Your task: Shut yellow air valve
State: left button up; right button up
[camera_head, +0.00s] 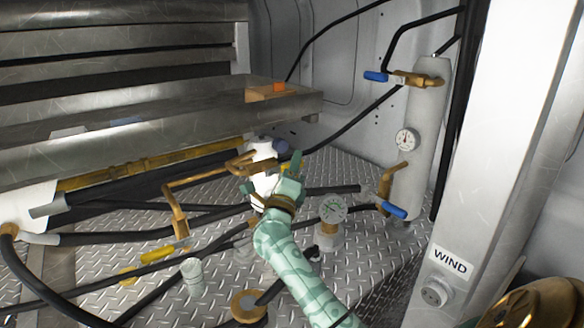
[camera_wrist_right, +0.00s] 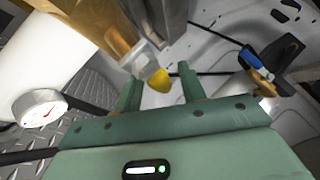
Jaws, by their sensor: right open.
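A yellow valve handle (camera_wrist_right: 160,80) shows in the right wrist view on a brass fitting (camera_wrist_right: 115,28). It appears between the two fingertips of my right gripper (camera_wrist_right: 160,88); whether they touch it, I cannot tell. In the head view my green right gripper (camera_head: 274,170) is at the brass pipework (camera_head: 240,163) by a white cylinder, and it hides much of the valve there. The right gripper is open. Another yellow handle (camera_head: 157,253) lies lower left, at the foot of a bent brass pipe (camera_head: 176,212). My left gripper is not in view.
A metal shelf (camera_head: 200,115) overhangs the pipework. A pressure gauge (camera_head: 333,209) stands close to the right of my arm. Blue-handled valves (camera_head: 376,77) sit on a grey cylinder (camera_head: 417,130) at the right. Black hoses cross the tread-plate floor (camera_head: 350,265).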

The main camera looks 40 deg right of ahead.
jog(key=shift+r, duration=0.1)
grip_shut()
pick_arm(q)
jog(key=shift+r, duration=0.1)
